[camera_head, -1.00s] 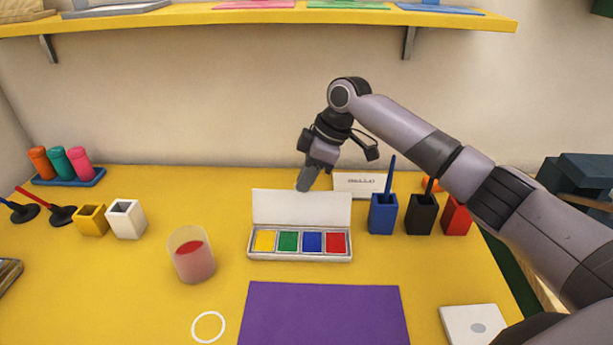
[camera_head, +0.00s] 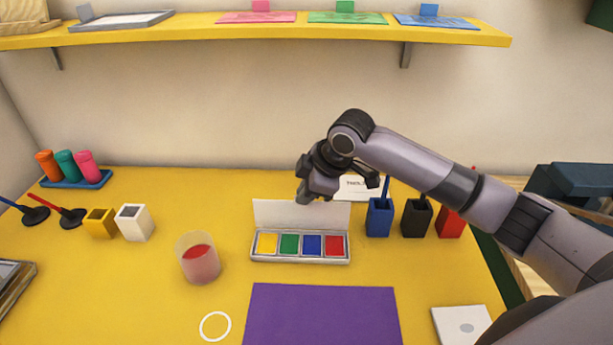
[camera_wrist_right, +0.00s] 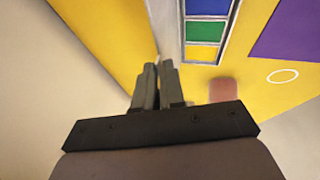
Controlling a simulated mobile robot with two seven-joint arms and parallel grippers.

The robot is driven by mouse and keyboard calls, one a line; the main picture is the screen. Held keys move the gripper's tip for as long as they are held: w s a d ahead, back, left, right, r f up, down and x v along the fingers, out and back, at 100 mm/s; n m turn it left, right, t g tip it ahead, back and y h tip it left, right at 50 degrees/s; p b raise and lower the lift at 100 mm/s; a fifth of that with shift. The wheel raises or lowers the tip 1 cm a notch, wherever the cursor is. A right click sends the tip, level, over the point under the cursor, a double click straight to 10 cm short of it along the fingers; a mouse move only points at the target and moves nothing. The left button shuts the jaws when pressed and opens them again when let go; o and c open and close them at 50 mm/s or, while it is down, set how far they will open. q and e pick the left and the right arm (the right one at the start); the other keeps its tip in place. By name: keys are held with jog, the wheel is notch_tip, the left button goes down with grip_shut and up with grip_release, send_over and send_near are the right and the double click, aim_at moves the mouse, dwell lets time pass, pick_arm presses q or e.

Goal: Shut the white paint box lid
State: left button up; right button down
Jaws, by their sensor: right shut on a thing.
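The white paint box (camera_head: 256,257) stands open on the yellow table. Its four-sided lid (camera_head: 272,214) stands upright along the back edge, and the yellow, green, blue and red paints show. My left gripper is not in view.
A cup with red liquid (camera_head: 198,262) stands left of the box. Blue (camera_head: 379,220), black (camera_head: 417,220) and red (camera_head: 450,224) holders stand to its right. A white card (camera_head: 358,188) is behind. A purple sheet (camera_head: 322,315) lies in front.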

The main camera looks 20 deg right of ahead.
jog(key=shift+s+a+r+t+h+p, duration=0.1)
jog(key=shift+s+a+t+h+p, duration=0.25)
jog(key=shift+s+t+p, duration=0.5)
jog(key=shift+s+a+f+n+t+h+p, duration=0.25)
jog(key=shift+s+a+n+t+h+p, duration=0.1)
jog(key=shift+s+t, duration=0.35)
jog(key=c, duration=1.2)
grip_release()
jog(key=shift+f, duration=0.15)
jog(key=shift+c, duration=0.2)
jog(key=v, duration=0.7)
jog(key=shift+s, duration=0.15)
jog(key=shift+s, duration=0.1)
